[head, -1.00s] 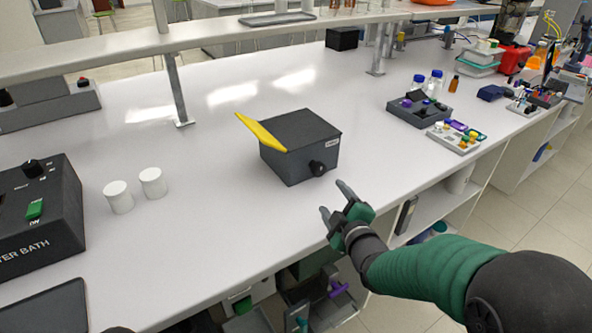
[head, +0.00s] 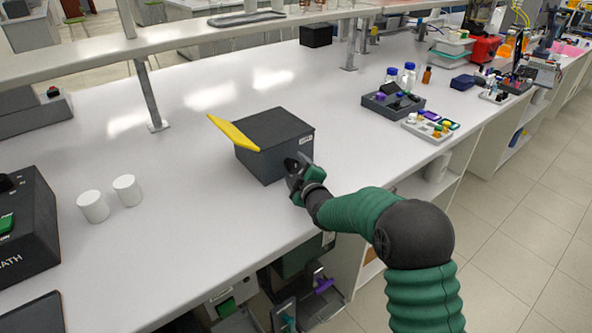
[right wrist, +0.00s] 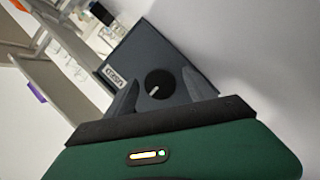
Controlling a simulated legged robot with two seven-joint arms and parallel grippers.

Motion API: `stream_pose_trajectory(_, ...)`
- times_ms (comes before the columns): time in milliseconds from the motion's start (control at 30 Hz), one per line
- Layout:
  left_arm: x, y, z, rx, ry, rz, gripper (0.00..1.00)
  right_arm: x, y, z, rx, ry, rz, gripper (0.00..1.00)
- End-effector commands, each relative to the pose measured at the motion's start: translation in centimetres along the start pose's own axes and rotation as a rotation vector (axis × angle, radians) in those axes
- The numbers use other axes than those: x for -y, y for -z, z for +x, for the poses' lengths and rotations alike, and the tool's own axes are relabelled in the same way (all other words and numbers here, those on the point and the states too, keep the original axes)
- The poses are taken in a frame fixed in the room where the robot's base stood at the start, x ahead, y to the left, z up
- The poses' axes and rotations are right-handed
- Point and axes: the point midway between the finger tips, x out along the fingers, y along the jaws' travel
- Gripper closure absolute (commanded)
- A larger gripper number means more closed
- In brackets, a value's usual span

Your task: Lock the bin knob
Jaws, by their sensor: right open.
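The bin (head: 262,150) is a dark grey box on the white bench, with a yellow flap (head: 232,132) tilted up at its left side. In the right wrist view, its front face (right wrist: 150,52) carries a small white label. The black round knob (right wrist: 157,85) with a pale pointer mark is on that face. My right gripper (head: 295,166) is at the front of the bin and hides the knob in the head view. In the right wrist view my right gripper (right wrist: 157,97) is open, one finger on each side of the knob; I cannot tell whether they touch it. My left gripper is out of view.
Two white cups (head: 110,198) stand left of the bin, near a dark water bath (head: 28,230). A dark rack (head: 393,103) and a light tray (head: 427,127) with small coloured parts lie to the right. The bench around the bin is clear.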

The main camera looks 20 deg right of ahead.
Motion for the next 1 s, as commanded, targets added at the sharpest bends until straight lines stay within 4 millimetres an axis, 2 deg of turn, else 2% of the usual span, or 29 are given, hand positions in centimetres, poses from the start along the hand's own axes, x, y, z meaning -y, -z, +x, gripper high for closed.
stream_pose_trajectory(67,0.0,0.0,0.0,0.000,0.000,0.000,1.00,0.0,0.1,0.0,-0.001,0.000,0.000,0.38)
stream_pose_trajectory(533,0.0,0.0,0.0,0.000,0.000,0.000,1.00,0.1,0.2,0.0,-0.003,0.002,0.000,0.99)
stream_pose_trajectory(767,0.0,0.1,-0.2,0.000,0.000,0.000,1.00,0.1,0.2,0.0,-0.002,0.009,0.015,0.99)
stream_pose_trajectory(1000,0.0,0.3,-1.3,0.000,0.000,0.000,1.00,-0.2,0.2,-0.1,-0.001,0.046,0.106,0.99)
